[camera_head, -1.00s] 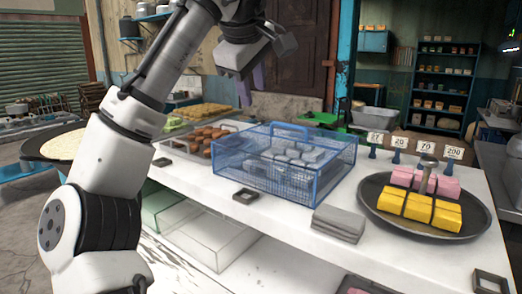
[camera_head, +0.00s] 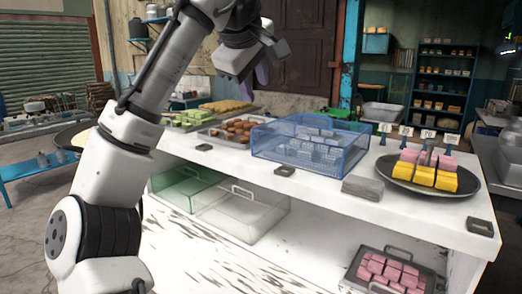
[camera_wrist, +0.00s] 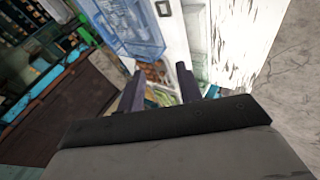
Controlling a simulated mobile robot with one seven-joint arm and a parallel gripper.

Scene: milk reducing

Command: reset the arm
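My arm rises along the left of the head view, bent, with its wrist above the back of the white counter (camera_head: 320,186). My gripper (camera_wrist: 160,85) shows in the wrist view with its two dark fingers apart and nothing between them. In the head view the gripper is mostly hidden behind the wrist, with only a purplish finger part showing. The gripper hangs in the air and touches nothing that I can see.
Below are clear bins (camera_head: 240,220) and a pink-sweet tray (camera_head: 350,283).

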